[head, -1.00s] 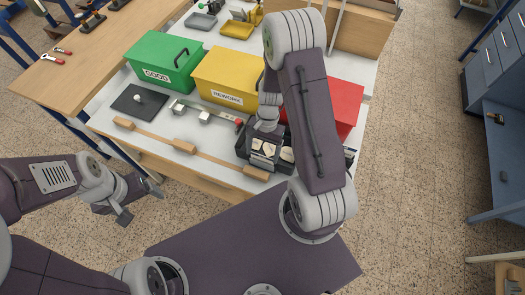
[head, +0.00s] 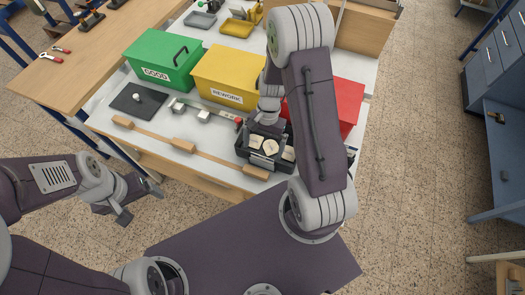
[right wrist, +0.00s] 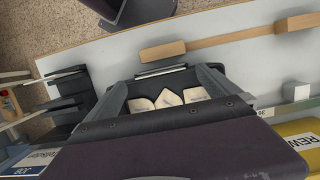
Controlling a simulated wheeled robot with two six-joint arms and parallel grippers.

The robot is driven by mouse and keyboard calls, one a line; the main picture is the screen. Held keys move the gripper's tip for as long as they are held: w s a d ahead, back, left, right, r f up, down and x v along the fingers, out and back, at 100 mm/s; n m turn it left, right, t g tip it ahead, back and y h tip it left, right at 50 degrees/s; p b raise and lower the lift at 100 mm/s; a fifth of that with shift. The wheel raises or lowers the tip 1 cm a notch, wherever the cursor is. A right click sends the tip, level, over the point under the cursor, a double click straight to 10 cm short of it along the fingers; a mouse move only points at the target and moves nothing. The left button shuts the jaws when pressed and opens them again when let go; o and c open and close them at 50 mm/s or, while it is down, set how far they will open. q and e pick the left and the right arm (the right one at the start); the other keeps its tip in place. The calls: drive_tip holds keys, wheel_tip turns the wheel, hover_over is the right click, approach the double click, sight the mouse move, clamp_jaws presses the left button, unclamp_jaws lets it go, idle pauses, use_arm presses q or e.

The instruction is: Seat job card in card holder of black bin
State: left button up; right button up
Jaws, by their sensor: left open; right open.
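The black bin (head: 243,158) stands near the front edge of the white table, with cream pieces inside. It also shows in the right wrist view (right wrist: 178,82). A thin pale strip (right wrist: 160,71) runs along its near edge there; I cannot tell whether this is the job card or the card holder. My right gripper (head: 264,156) is over the bin, open; in the right wrist view its two fingers (right wrist: 163,78) are spread either side of the cream pieces, with nothing visibly gripped. My left gripper (head: 139,201) is open and empty, off the table's front left.
Green (head: 160,62), yellow (head: 226,75) and red (head: 345,105) bins stand behind the black bin. A wooden bar with blocks (head: 185,146) lies along the front edge. A dark pad (head: 132,104) lies at left. A black slotted object (right wrist: 65,95) is beside the bin.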

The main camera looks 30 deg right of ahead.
drive_tip(key=v, duration=0.6)
idle(0.5)
drive_tip(key=s+a+r+n+t+h, duration=0.2)
drive_tip(key=s+n, duration=0.4)
drive_tip(key=n, duration=0.3)
drive_tip(key=shift+a+r+n+t, duration=0.4)
drive_tip(key=shift+a+r+t, duration=0.1)
drive_tip(key=shift+a+r, duration=0.75)
